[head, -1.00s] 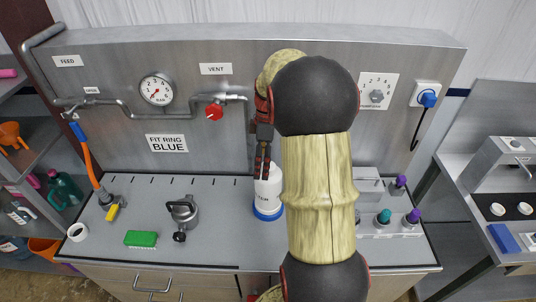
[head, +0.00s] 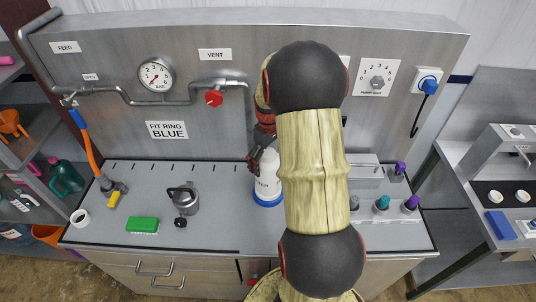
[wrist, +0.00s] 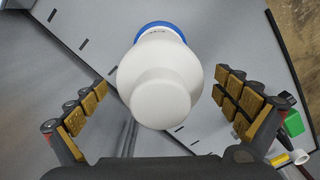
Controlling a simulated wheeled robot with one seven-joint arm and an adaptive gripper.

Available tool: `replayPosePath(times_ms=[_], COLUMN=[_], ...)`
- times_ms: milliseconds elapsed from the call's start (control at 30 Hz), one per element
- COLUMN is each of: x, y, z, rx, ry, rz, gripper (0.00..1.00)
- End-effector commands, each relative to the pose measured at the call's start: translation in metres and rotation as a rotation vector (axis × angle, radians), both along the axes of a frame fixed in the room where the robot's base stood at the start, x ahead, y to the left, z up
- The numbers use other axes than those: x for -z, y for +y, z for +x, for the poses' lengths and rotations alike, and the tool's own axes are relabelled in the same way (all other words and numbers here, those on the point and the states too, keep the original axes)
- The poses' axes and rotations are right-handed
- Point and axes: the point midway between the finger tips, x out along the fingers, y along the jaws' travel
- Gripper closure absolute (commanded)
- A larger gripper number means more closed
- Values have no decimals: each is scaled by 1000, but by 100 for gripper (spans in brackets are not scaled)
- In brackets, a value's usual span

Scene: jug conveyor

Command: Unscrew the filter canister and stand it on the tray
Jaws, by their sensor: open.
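A white bottle-shaped canister (head: 267,183) with a blue ring (head: 268,200) at its base stands upright on the grey bench, partly hidden by my arm. In the wrist view the canister (wrist: 160,85) is seen from its rounded white top, with the blue ring at the far end. My gripper (head: 256,160) is at the canister's upper end in the head view. In the wrist view my gripper (wrist: 160,92) is open, with one padded finger on each side of the canister and gaps showing. I cannot make out a separate tray.
Purple-topped (head: 411,204) and teal-topped (head: 382,204) items stand right. The back panel holds a red vent valve (head: 214,98) and a "FIT RING BLUE" sign (head: 167,130).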

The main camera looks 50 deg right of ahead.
Motion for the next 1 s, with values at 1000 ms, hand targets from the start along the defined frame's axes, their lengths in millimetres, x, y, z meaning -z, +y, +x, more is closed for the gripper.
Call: replayPosePath(times_ms=[1000], x=[30], y=[0], z=[0], rx=[-1], ry=[0], rz=[0], gripper=[23])
